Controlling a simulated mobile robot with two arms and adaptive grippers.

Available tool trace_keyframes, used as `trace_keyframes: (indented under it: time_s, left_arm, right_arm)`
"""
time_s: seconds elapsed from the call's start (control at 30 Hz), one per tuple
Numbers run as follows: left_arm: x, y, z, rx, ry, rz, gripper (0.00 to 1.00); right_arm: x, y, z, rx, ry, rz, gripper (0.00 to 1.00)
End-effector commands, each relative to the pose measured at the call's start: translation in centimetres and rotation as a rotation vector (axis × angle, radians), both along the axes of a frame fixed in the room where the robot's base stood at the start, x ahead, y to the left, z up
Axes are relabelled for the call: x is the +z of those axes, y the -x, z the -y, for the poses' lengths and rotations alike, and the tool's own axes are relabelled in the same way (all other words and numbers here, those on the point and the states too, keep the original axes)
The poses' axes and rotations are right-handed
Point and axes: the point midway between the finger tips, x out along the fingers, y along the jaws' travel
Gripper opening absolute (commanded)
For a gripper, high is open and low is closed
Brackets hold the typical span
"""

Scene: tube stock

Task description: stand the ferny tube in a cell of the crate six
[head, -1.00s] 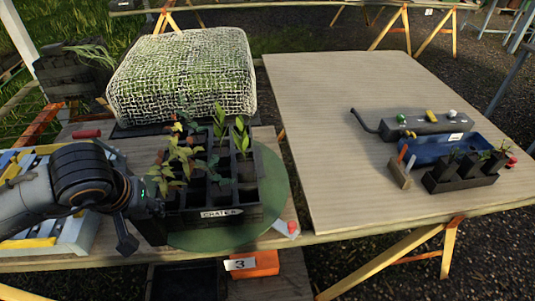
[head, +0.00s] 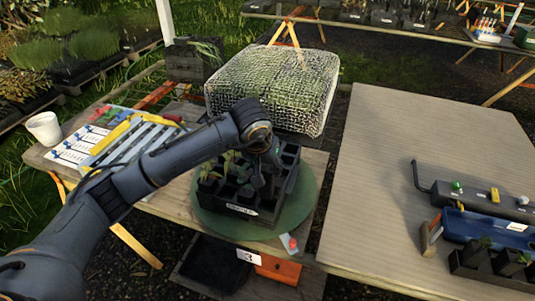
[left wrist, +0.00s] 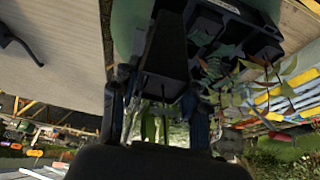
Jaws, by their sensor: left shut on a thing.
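The dark crate (head: 242,209) with a pale label stands on a green round mat (head: 215,222) in the head view; the label's number is too small to read. Potted seedlings fill part of it, and some cells look empty. My left gripper (head: 265,172) is over the crate's right part. In the left wrist view my left gripper (left wrist: 160,115) is shut on a dark tube (left wrist: 165,55), beside the crate's cells (left wrist: 235,35). Green foliage shows between the fingers, but I cannot tell if it is ferny. Whether the tube is inside a cell is unclear. My right gripper is not in view.
A mesh-covered block (head: 275,85) stands behind the crate. A rack with yellow bars (head: 125,130) and a white cup (head: 44,127) are at left. The board (head: 400,150) at right is largely clear; a blue tray (head: 480,228) and dark pots (head: 495,262) sit at its right edge.

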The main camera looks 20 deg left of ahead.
Motion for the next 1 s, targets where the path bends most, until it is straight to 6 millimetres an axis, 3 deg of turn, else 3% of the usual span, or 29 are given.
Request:
trace_keyframes:
  time_s: [0.17,0.67,1.0]
  left_arm:
    - [-0.2,-0.4,0.1,-0.002,0.000,-0.004,0.08]
    - [-2.6,-0.3,0.1,-0.002,0.000,-0.002,0.08]
    - [-2.7,-0.3,0.1,-0.002,0.000,-0.001,0.08]
  right_arm:
    - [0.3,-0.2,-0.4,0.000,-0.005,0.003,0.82]
    - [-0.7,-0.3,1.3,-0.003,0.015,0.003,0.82]
    - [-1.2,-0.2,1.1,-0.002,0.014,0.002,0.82]
